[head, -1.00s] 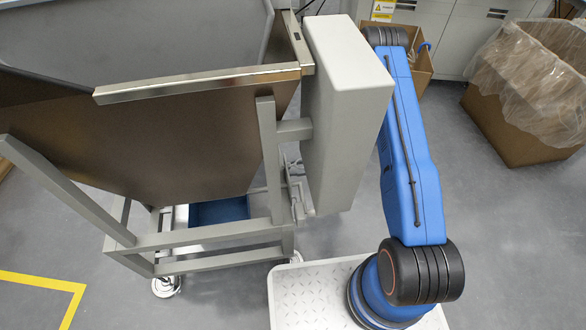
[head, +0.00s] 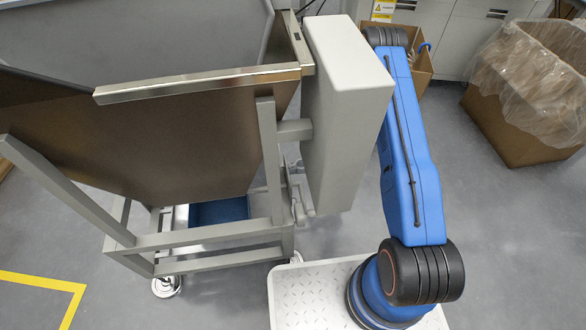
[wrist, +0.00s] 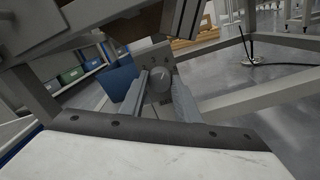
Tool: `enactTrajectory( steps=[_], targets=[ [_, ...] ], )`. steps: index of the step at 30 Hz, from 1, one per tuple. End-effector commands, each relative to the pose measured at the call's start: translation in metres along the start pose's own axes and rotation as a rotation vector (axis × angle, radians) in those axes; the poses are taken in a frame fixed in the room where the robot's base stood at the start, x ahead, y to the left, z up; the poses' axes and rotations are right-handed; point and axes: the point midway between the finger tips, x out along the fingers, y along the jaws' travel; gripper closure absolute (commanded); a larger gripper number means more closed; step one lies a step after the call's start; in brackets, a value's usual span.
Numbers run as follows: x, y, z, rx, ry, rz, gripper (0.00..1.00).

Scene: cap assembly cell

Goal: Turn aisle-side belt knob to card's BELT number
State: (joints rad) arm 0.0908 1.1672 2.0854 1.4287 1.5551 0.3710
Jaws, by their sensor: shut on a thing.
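In the wrist view, a small grey round knob (wrist: 159,87) with a line on its face sits in the middle. The two fingers of my gripper (wrist: 160,97) lie on either side of it and look closed on it. In the head view, my blue arm reaches beside a light grey box (head: 345,110) on the hopper frame, and my gripper and the knob are hidden there. I see no card with a BELT number in either view.
The brown hopper (head: 160,140) on its grey frame (head: 195,238) stands left of my arm. A blue bin (head: 218,210) sits under it. A lined cardboard box (head: 510,125) stands at right. Floor between box and arm is clear.

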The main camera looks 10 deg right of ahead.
Motion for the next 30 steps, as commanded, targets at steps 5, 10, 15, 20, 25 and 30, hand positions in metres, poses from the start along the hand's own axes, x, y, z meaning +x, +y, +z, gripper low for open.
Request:
enactTrajectory(
  steps=[5,10,15,20,25,30],
  targets=[
    [-0.0009,-0.0006,0.0001,0.019,0.0,-0.002,0.93],
    [-0.001,-0.0006,0.0002,0.021,0.0,-0.002,0.93],
    [-0.001,-0.0007,0.0002,0.02,0.0,-0.002,0.93],
    [-0.0008,-0.0006,0.0002,0.02,0.0,-0.002,0.52],
    [-0.0005,-0.0003,0.0001,0.02,0.0,-0.001,0.52],
    [-0.0066,-0.0006,0.0003,0.02,-0.001,-0.002,0.52]
  ],
)
